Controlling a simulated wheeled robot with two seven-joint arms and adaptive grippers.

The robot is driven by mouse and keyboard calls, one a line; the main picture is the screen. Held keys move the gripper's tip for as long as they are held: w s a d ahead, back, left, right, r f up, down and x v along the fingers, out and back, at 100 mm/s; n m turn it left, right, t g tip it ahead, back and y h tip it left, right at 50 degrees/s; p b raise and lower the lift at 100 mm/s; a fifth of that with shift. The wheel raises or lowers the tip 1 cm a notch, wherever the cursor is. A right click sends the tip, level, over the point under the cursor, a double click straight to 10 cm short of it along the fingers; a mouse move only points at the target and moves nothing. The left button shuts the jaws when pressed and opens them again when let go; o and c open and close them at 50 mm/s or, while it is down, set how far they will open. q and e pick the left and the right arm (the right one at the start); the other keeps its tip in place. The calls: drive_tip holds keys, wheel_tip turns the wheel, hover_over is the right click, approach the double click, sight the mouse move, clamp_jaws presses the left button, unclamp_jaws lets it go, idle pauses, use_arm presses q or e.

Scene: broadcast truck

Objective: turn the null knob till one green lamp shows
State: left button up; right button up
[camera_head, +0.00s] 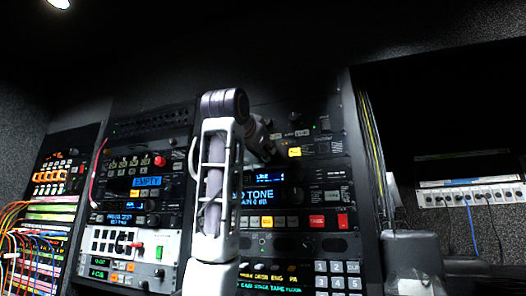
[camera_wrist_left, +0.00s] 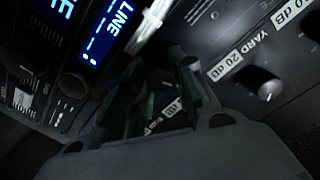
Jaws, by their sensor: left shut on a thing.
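My left gripper (camera_wrist_left: 160,88) shows in the left wrist view, with its fingers closed around a dark knob (camera_wrist_left: 160,76) on a black panel. I cannot read a label that proves it is the null knob. In the head view my left arm reaches up to the upper panel of the middle-right rack, and the arm hides most of the gripper and the knob. A yellow lit button (camera_head: 294,152) shows beside the arm. I cannot make out a single green lamp near the knob. My right gripper is not in view.
A blue display (camera_head: 262,195) reading "TONE" and a red button (camera_head: 342,220) sit below the upper panel. Another knob (camera_wrist_left: 266,84), near the label "YARD", stands right of the gripper. Patch cables (camera_head: 30,240) hang at far left. A grey box (camera_head: 412,258) stands at lower right.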

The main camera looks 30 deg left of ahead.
use_arm(q)
drive_tip(key=shift+f, duration=0.1)
drive_tip(key=o, duration=1)
drive_tip(key=shift+o, duration=0.2)
drive_tip(key=shift+s, duration=0.1)
drive_tip(key=v, duration=0.7)
drive_tip(key=shift+s, duration=0.15)
